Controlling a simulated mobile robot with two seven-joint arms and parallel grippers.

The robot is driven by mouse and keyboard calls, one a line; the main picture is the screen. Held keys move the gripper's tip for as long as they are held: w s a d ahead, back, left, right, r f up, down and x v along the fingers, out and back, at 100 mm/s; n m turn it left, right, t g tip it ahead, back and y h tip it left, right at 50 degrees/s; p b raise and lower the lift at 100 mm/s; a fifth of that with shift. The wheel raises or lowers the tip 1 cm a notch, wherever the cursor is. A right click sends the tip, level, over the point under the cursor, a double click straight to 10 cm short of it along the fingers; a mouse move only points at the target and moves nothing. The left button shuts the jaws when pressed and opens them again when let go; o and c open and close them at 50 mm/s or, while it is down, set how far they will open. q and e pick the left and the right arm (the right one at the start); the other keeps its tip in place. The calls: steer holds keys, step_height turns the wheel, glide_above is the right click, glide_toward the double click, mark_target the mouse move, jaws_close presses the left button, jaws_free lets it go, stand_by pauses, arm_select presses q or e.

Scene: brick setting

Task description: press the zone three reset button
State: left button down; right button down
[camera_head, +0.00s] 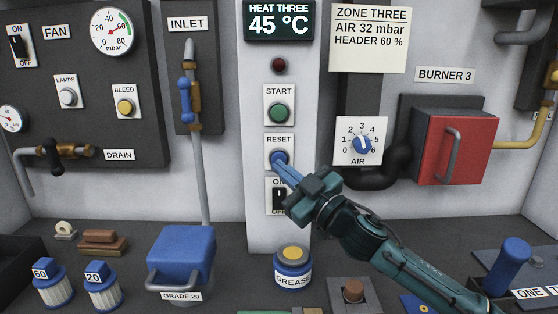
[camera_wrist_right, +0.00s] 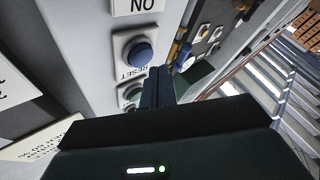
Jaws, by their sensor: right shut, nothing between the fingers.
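The blue RESET button (camera_head: 277,156) sits on the white column, between the green START button (camera_head: 279,112) and the ON/OFF switch (camera_head: 278,196). My right gripper (camera_head: 283,164) is shut and empty, its fingertips overlapping the lower right of the RESET button in the head view. In the right wrist view the RESET button (camera_wrist_right: 138,52) shows whole, just left of the shut fingertips (camera_wrist_right: 160,72). I cannot tell whether they touch it. The ZONE THREE sign (camera_head: 368,38) hangs to the right of the column. My left gripper is not in view.
A HEAT THREE display (camera_head: 279,22) reads 45 °C above a dark red lamp (camera_head: 279,65). The AIR dial (camera_head: 361,145) and red burner box (camera_head: 456,146) are at right. A GREASE tin (camera_head: 293,270) and blue GRADE 20 container (camera_head: 181,255) stand on the bench below.

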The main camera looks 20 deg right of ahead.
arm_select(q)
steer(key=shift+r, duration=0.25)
arm_select(e)
steer(key=shift+s+a, duration=0.25)
steer(key=shift+s, duration=0.5)
steer(key=shift+s+a, duration=0.2)
steer(key=shift+s, duration=0.6)
steer(key=shift+s+a, duration=0.25)
steer(key=shift+s, duration=0.5)
